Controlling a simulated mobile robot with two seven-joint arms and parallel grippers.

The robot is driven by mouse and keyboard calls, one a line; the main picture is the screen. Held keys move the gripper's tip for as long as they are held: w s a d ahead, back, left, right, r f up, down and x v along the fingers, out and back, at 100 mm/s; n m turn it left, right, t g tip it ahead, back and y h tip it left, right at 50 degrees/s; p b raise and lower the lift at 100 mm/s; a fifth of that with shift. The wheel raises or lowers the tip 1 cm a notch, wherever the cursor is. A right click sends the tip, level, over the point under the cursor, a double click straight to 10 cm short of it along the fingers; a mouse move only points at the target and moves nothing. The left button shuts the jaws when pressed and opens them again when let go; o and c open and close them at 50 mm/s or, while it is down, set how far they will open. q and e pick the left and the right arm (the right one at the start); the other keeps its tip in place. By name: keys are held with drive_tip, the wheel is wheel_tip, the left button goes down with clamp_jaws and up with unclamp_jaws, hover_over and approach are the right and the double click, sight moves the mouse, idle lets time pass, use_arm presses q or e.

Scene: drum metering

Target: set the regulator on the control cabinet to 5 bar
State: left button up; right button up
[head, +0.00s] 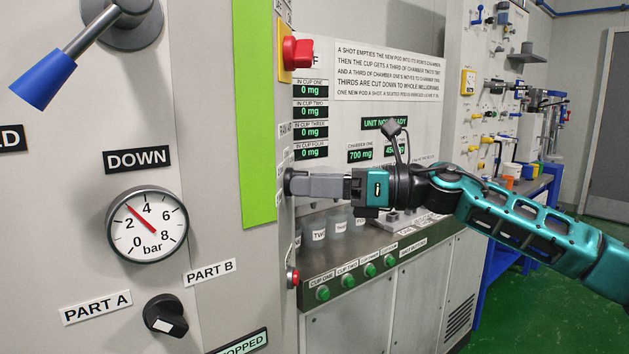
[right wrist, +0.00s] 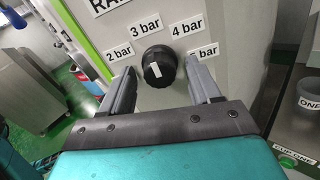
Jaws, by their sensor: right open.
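The regulator knob (right wrist: 158,66) is round and black with a short white mark on its face. In the head view my right gripper (head: 292,184) reaches the cabinet side from the right. My left gripper is not in view.
A round bar gauge (head: 147,224) on the front panel has its red needle between 2 and 4. A lever with a blue grip (head: 44,80), a black selector (head: 164,315) and a red knob (head: 297,52) stick out nearby. Green buttons (head: 348,280) line the bench edge.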

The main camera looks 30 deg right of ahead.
drive_tip(key=shift+c, duration=0.4)
drive_tip(key=c, duration=0.9)
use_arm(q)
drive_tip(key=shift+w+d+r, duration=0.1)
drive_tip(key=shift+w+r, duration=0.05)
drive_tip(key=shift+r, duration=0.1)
use_arm(e)
drive_tip(key=shift+c, duration=0.2)
